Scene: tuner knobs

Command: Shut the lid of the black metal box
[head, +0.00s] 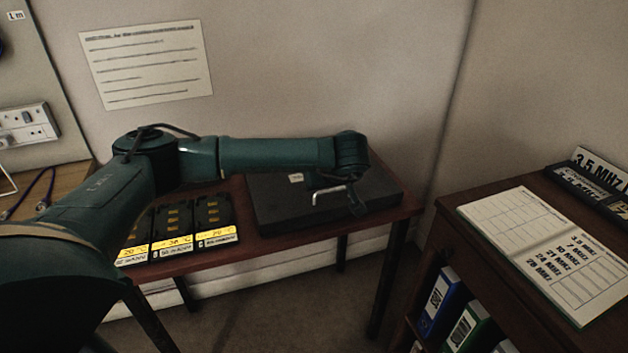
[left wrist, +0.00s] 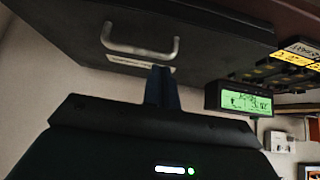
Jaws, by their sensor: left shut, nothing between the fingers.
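The black metal box (head: 275,217) lies on the small brown table in the head view, below my left wrist. It looks like a flat dark slab with no visible open gap; my arm hides part of its back. A silver handle (head: 335,191) shows on it, and a small white label (head: 296,178). In the left wrist view the box's dark surface (left wrist: 200,18) fills the top, with the handle (left wrist: 140,47) beside my fingers. My left gripper (left wrist: 163,72) is shut and empty, its tips close to the surface near the label; contact cannot be told. My right gripper is not in view.
Several black units with yellow labels (head: 172,242) stand left of the box. A green-lit display (left wrist: 245,102) shows in the left wrist view. At the right is a desk with an open logbook (head: 545,250) and binders (head: 440,300) below. Floor between the tables is clear.

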